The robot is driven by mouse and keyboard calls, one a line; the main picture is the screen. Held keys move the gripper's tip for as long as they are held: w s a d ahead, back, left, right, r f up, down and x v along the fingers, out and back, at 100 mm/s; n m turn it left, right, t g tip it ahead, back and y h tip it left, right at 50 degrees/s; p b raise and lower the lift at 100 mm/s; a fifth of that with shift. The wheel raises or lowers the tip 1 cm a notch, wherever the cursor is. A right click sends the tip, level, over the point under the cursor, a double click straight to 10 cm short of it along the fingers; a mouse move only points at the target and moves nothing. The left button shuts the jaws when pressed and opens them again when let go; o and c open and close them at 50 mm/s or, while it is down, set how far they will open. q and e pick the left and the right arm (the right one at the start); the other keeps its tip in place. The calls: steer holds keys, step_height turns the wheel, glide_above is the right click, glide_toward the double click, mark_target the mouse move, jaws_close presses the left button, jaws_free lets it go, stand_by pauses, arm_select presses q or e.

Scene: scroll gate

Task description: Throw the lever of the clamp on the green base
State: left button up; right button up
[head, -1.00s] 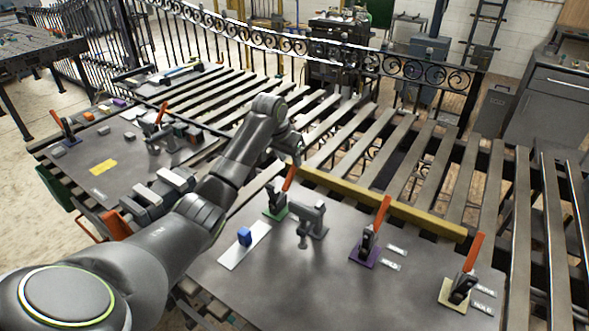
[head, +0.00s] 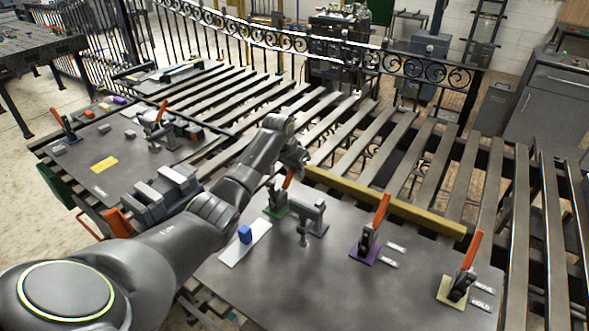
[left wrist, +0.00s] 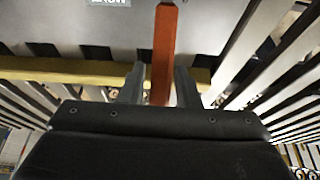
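The green base (head: 274,211) sits on the near grey plate, and its clamp's orange lever (head: 288,180) stands up, tilted slightly right. My left gripper (head: 294,163) is at the top of this lever, coming from the far left side. In the left wrist view the orange lever (left wrist: 162,50) passes between the two fingers of my left gripper (left wrist: 159,82), with a narrow gap visible at the left finger. The fingers look open around it; contact on the right is unclear. My right gripper is in neither view.
A grey clamp post (head: 305,222) stands just right of the green base. A blue block (head: 245,234) rests on a white strip. Clamps on a purple base (head: 366,250) and a yellow base (head: 452,292) stand further right. A yellow bar (head: 390,203) runs behind.

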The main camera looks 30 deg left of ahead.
mark_target(291, 169)
arm_select(q)
jaws_close()
steer(key=s+r+t+p, duration=0.1)
steer(key=t+p, duration=0.1)
steer(key=p, duration=0.2)
steer(key=shift+s+r, duration=0.35)
steer(key=shift+r, duration=0.05)
steer(key=t, duration=0.1)
steer(key=s+t+p, duration=0.1)
steer(key=shift+s+a+r+t, duration=0.1)
steer(key=shift+s+r+t, duration=0.1)
steer(key=shift+r+t, duration=0.1)
steer(key=shift+s+a+r+t+h, duration=0.15)
steer(key=shift+s+t, duration=0.25)
steer(key=shift+t, duration=0.2)
steer(key=shift+s+d+r+t+h, duration=0.15)
steer(key=shift+s+t, duration=0.2)
steer(key=shift+t, duration=0.25)
steer(key=shift+a, duration=0.1)
steer(key=shift+o, duration=1.3)
jaws_free()
